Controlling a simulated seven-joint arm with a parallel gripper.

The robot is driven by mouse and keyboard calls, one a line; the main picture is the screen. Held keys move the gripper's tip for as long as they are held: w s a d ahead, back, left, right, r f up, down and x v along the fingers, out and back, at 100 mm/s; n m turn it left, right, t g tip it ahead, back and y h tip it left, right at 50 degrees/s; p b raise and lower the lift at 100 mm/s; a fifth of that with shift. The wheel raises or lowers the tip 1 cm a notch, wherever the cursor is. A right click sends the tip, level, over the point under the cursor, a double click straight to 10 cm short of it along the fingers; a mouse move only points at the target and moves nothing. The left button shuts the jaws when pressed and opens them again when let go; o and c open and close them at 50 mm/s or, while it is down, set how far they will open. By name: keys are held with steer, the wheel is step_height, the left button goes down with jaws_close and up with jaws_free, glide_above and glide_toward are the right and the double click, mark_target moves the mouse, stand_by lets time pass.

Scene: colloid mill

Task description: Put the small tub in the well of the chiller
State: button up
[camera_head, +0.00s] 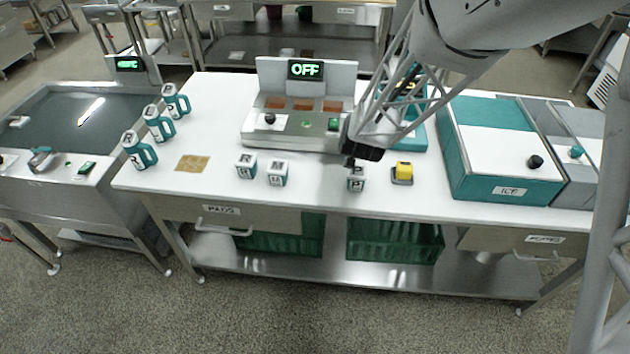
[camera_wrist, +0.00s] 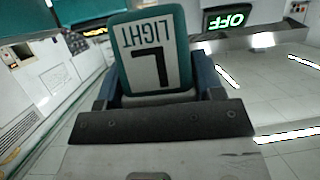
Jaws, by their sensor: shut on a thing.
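The small tub (camera_head: 356,184), teal with a white label, is in my gripper (camera_head: 360,152), low over the front of the white-topped table. In the wrist view the tub (camera_wrist: 152,52) shows a label reading LIGHT with a large letter, upside down, between the fingers of my gripper (camera_wrist: 155,95). My gripper is shut on it. I cannot tell if its underside touches the table. No unit is clearly marked as the chiller. A teal unit (camera_head: 413,132) with a yellow readout stands behind my arm, which covers much of it; no well is visible there.
Two similar tubs (camera_head: 246,167) (camera_head: 278,174) stand left of my gripper. A yellow-topped block (camera_head: 402,173) is close on the right. Behind stands a steel machine (camera_head: 290,128) with an OFF display. A teal box (camera_head: 500,150) fills the right; several jugs (camera_head: 158,124) stand left.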

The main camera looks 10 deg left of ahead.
steer(key=s+a+f, duration=0.2)
steer(key=s+f, duration=0.2)
steer(key=s, duration=0.7)
steer(key=s+a+f, duration=0.2)
steer(key=s+f, duration=0.2)
steer(key=s, duration=0.6)
steer(key=shift+s+a, duration=0.15)
steer(key=shift+s, duration=0.25)
steer(key=shift+w, duration=0.15)
steer(key=w+a, duration=0.1)
steer(key=w, duration=0.3)
steer(key=w+a, duration=0.2)
steer(key=w, duration=0.2)
steer(key=w+a+f, duration=0.1)
steer(key=w+a, duration=0.1)
steer(key=w, duration=0.3)
steer(key=shift+a+f, duration=0.1)
steer(key=shift+a, duration=0.15)
steer(key=shift+w+a, duration=0.3)
steer(key=shift+w, duration=0.35)
steer(key=shift+w+f, duration=0.15)
steer(key=shift+f, duration=1.5)
